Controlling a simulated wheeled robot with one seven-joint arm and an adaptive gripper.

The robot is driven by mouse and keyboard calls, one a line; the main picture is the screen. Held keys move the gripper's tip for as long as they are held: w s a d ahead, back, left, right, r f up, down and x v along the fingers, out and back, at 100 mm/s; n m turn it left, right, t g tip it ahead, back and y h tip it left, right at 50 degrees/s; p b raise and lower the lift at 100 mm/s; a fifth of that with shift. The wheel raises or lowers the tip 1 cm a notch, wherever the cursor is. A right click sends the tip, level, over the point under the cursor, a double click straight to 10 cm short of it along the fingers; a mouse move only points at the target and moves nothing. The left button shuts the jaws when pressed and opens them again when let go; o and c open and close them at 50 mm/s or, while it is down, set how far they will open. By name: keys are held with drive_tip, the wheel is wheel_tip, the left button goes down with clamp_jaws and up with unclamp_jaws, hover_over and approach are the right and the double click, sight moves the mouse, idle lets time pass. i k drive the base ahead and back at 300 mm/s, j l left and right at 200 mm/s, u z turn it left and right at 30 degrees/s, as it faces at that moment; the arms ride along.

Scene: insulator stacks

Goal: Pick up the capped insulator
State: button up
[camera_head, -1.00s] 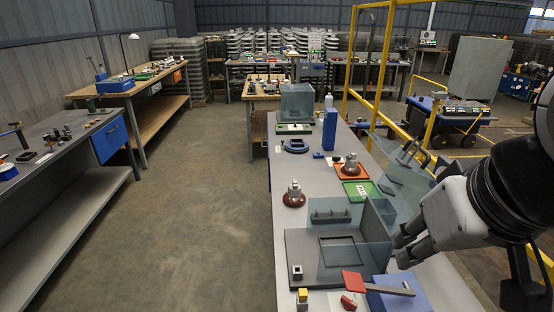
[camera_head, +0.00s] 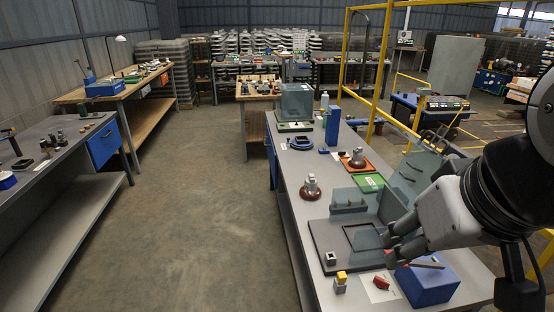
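A brown insulator with a grey metal cap (camera_head: 311,187) stands upright on the grey bench (camera_head: 292,172), left of the glass-sided fixture. A second brown insulator with a pale top (camera_head: 357,157) stands farther back on an orange-red tray (camera_head: 373,167). Both look capped; I cannot tell which one is meant. My gripper (camera_head: 389,248) is at the right, in front of the fixture and well apart from both insulators. Its two fingers look spread with nothing between them.
The dark fixture base (camera_head: 322,250) with clear panels (camera_head: 415,175) lies between my gripper and the nearer insulator. A blue box (camera_head: 430,285) sits below my gripper. A green tray (camera_head: 370,183) and a tall blue block (camera_head: 332,127) stand farther back. The floor (camera_head: 200,220) left of the bench is clear.

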sight(310, 192)
drive_tip(key=i+j+z, duration=0.15)
drive_tip(key=j+z, duration=0.25)
drive_tip(key=j, duration=0.5)
drive_tip(key=j+z, duration=0.4)
drive_tip(key=j, duration=0.5)
drive_tip(key=i+j+z, duration=0.25)
drive_tip(key=j, duration=0.35)
drive_tip(key=i+j+z, duration=0.3)
drive_tip(key=j, duration=0.35)
drive_tip(key=i+j+z, duration=0.15)
drive_tip(key=j, duration=0.2)
drive_tip(key=i+j+z, duration=0.1)
drive_tip(key=j, duration=0.3)
drive_tip(key=i+j, duration=0.1)
drive_tip(key=j, duration=0.15)
drive_tip(key=i+j, duration=0.1)
drive_tip(key=j, duration=0.15)
drive_tip(key=z, duration=0.05)
